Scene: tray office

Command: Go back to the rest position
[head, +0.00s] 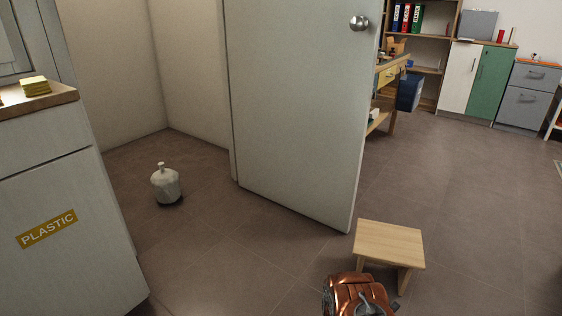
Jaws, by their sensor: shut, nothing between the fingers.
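No rest position is marked anywhere in the picture.
A pale door (300,110) stands open across the middle. A white bottle (166,184) stands on the floor. A cabinet labelled PLASTIC (60,190) is left. Floor is clear at right.

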